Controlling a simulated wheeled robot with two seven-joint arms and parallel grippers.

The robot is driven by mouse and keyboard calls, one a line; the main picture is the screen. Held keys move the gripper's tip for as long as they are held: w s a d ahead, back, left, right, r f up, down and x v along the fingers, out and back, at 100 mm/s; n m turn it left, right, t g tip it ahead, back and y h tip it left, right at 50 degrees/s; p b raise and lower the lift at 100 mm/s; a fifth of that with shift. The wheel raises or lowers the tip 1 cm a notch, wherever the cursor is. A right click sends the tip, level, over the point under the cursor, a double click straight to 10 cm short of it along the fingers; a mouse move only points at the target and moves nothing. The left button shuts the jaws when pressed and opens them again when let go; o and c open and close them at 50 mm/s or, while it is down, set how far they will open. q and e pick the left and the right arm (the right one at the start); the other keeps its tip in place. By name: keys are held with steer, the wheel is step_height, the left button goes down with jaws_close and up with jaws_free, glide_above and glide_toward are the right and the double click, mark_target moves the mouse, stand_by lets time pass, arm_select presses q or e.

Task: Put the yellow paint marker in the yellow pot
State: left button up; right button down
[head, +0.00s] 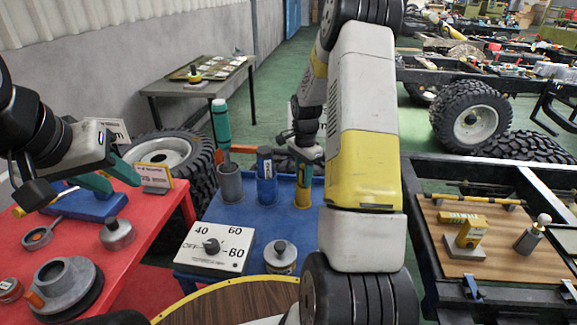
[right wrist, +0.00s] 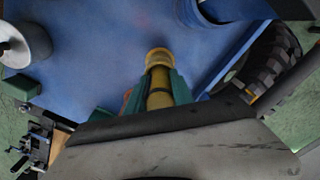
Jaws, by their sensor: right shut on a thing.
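A yellow cylinder (head: 302,194) stands upright on the blue table, below the fingers of my right gripper (head: 306,154); I cannot tell marker from pot there. In the right wrist view my right gripper (right wrist: 156,92) is shut on a yellow cylinder (right wrist: 160,90), apparently the yellow marker, with a dark band. A wider yellow ring (right wrist: 158,57) shows at its far end, and I cannot tell whether the marker is inside it. My left gripper (head: 108,176) is open and empty over the red table.
Beside the yellow cylinder stand a blue cylinder (head: 266,184) and a grey pot (head: 230,188) holding a teal marker (head: 221,122). A dial box (head: 215,247) and a knobbed grey weight (head: 280,258) are nearer on the blue table (head: 258,226). The red table (head: 150,235) adjoins at left.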

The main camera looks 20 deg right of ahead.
steer(key=shift+f, duration=0.1)
steer(key=c, duration=1.1)
jaws_free()
step_height(320, 180, up, 12)
steer(key=shift+f, duration=0.1)
steer(key=s+a+r+n+t, duration=0.1)
steer(key=s+a+r+n, duration=0.25)
steer(key=r, duration=0.45)
steer(key=s+a+r+n+t+y, duration=0.1)
steer(key=s+a+r+n, duration=0.3)
steer(key=s, duration=0.7)
steer(key=s+a+r+n+t+y, duration=0.1)
steer(key=s+a+r+n+t, duration=0.2)
steer(key=s+a+n, duration=0.3)
steer(key=s+n+t, duration=0.1)
steer(key=s, duration=0.4)
steer(key=shift+a+r, duration=0.25)
steer(key=shift+r, duration=0.15)
steer(key=shift+s, duration=0.1)
